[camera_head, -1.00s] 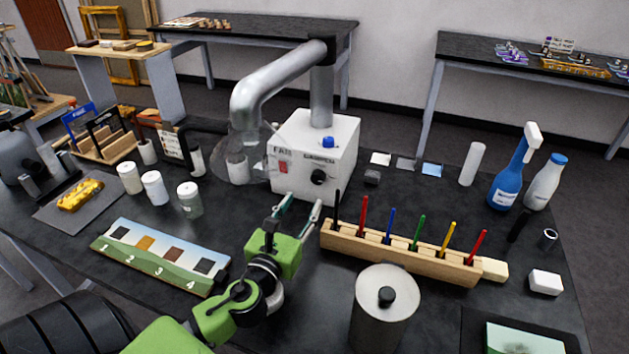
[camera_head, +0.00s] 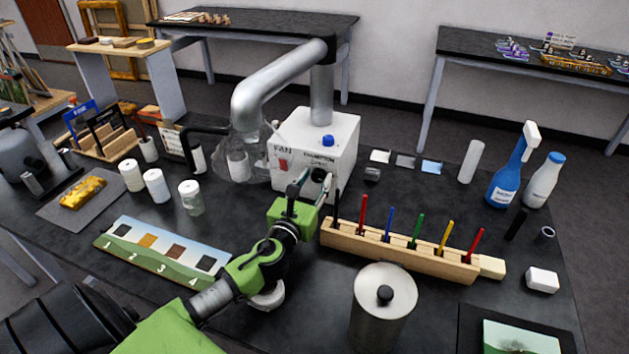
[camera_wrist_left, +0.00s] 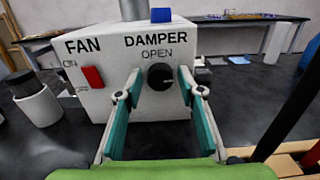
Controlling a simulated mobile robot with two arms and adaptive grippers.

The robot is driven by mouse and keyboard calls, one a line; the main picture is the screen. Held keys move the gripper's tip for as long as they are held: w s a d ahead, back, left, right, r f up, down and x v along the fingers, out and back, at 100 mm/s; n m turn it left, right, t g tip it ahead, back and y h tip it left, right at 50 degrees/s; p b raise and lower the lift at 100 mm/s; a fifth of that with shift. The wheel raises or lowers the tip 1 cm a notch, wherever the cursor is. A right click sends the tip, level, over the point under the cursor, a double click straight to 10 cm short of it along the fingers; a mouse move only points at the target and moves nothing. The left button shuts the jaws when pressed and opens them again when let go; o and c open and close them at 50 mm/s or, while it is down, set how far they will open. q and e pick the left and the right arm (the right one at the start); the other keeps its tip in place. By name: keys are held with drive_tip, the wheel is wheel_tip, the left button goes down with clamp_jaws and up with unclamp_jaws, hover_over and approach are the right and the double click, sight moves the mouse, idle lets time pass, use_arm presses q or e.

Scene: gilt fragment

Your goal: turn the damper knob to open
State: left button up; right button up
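The white fan box (camera_head: 340,150) stands on the black table, and it also shows in the left wrist view (camera_wrist_left: 110,105). Its face is lettered FAN on the left and DAMPER on the right, with OPEN above the round black damper knob (camera_wrist_left: 160,77). A small pale mark shows on the knob's right part. My left gripper (camera_head: 308,178) is open in front of the box face. In the left wrist view its teal-padded fingers (camera_wrist_left: 159,82) stand either side of the knob, with visible gaps. In the head view the fingers partly hide the knob. My right gripper is not in view.
A red switch (camera_wrist_left: 93,77) is left of the knob. A blue button (camera_head: 328,141) and a metal duct (camera_head: 322,95) top the box. A wooden rack of coloured sticks (camera_head: 400,248) stands close right of my left gripper. A lidded metal can (camera_head: 383,320) is nearer.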

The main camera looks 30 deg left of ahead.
use_arm(q)
drive_tip(key=c, duration=0.7)
drive_tip(key=shift+o, duration=0.2)
drive_tip(key=n, duration=0.3)
drive_tip(key=shift+n, duration=0.4)
drive_tip(key=n, duration=0.4)
drive_tip(key=shift+a+f+n+b, duration=0.1)
drive_tip(key=shift+n+b, duration=0.2)
drive_tip(key=shift+b, duration=0.1)
drive_tip(key=n, duration=0.4)
drive_tip(key=shift+n, duration=0.3)
drive_tip(key=n, duration=0.4)
drive_tip(key=shift+a+f+n, duration=0.1)
drive_tip(key=shift+n, duration=0.3)
drive_tip(key=shift+o, duration=0.2)
drive_tip(key=shift+c, duration=0.2)
